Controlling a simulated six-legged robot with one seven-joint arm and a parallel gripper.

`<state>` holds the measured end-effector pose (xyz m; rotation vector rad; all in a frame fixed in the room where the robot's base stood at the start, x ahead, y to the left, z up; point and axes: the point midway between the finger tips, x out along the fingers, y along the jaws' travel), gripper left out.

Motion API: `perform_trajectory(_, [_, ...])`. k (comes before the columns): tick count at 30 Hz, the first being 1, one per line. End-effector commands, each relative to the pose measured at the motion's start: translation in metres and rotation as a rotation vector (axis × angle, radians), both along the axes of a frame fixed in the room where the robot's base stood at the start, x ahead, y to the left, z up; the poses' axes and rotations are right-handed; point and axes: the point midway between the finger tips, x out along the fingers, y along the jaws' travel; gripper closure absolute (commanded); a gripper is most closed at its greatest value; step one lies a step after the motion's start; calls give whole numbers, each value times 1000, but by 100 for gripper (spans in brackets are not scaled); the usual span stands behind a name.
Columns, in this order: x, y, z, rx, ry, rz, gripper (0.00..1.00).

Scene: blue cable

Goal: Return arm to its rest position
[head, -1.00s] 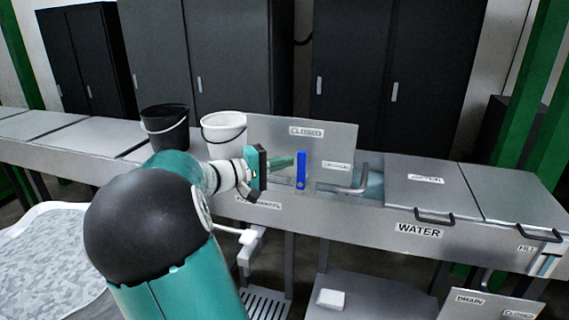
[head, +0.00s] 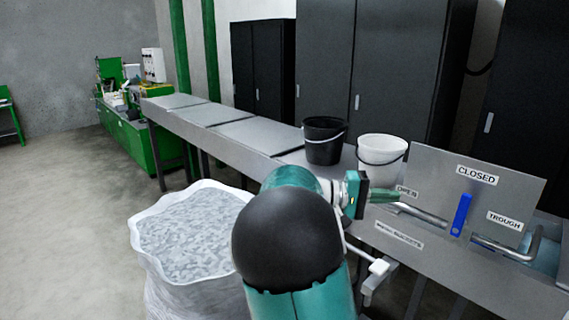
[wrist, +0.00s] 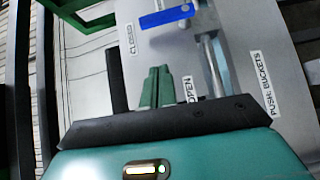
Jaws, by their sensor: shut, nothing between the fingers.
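My gripper (head: 384,196) reaches out from my teal and black arm in the head view, in front of the metal panel and left of the blue valve handle. In the wrist view its green fingers (wrist: 156,88) are together with nothing between them. The blue handle (head: 461,214) stands upright on the panel (head: 425,165), below a CLOSED label, with a gap between it and my gripper. The handle also shows at the top of the wrist view (wrist: 177,17), beside a metal pipe.
A black bucket (head: 324,142) and a white bucket (head: 381,155) stand on the long metal trough (head: 250,135), close behind my arm. A white sack of grey flakes (head: 192,235) stands left of my arm. Dark cabinets line the back wall.

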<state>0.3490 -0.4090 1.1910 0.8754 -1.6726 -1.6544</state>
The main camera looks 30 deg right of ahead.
Motion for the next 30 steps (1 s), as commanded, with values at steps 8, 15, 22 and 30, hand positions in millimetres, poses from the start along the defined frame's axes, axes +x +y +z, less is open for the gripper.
perform_trajectory(8, [-4,7,-9,72,-38,11,100])
perform_trajectory(15, [-18,68,-58,462,-242,117,100])
perform_trajectory(22, [-19,167,-87,834,-448,311,100])
perform_trajectory(30, [-32,294,-88,1158,-660,590,100])
